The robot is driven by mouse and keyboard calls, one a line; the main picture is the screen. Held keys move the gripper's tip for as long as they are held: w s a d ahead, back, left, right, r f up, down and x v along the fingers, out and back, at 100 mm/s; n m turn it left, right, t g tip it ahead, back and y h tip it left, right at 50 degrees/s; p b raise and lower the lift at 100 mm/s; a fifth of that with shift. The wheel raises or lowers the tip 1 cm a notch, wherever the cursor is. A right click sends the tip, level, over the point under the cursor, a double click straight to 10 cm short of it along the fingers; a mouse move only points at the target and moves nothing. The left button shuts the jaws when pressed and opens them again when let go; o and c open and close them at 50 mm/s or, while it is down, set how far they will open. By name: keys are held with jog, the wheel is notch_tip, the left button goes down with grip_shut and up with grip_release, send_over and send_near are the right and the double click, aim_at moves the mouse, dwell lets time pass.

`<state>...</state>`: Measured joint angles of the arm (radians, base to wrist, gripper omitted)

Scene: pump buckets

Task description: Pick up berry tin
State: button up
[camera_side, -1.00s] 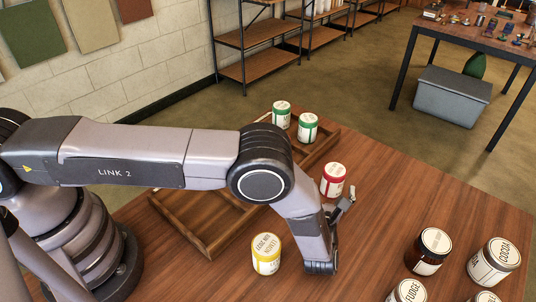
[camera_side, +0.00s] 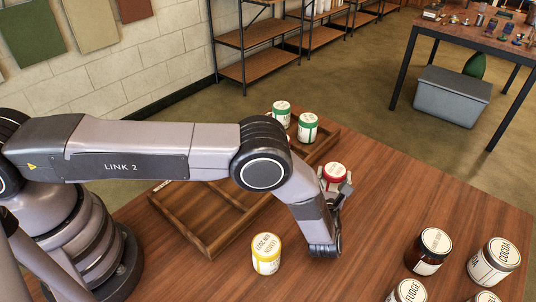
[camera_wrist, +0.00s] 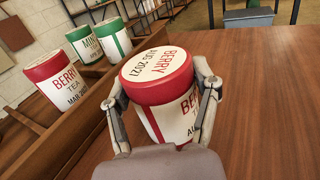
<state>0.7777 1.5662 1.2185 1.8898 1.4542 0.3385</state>
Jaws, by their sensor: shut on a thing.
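The berry tin (camera_wrist: 165,92), white with a red lid and the words "BERRY" and "AUG 2021", fills the middle of the wrist view. My gripper (camera_wrist: 163,105) is shut on it, one finger on each side. In the side view the tin (camera_side: 334,172) sits in my gripper (camera_side: 337,185) at the right of the tray, its lower part hidden by the fingers. I cannot tell whether its base touches the table. A second red-lidded berry tin (camera_wrist: 57,88) stands in the tray at the left of the wrist view.
A wooden tray (camera_side: 207,244) lies left of my gripper; two green-lidded tins (camera_side: 307,127) stand in its far end. A yellow-lidded tin (camera_side: 266,254) stands near the tray's front. Several brown and white jars (camera_side: 432,250) stand at the right. The table (camera_side: 385,190) between is clear.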

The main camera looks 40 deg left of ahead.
jog(key=shift+c, duration=0.8)
jog(key=shift+r, duration=0.1)
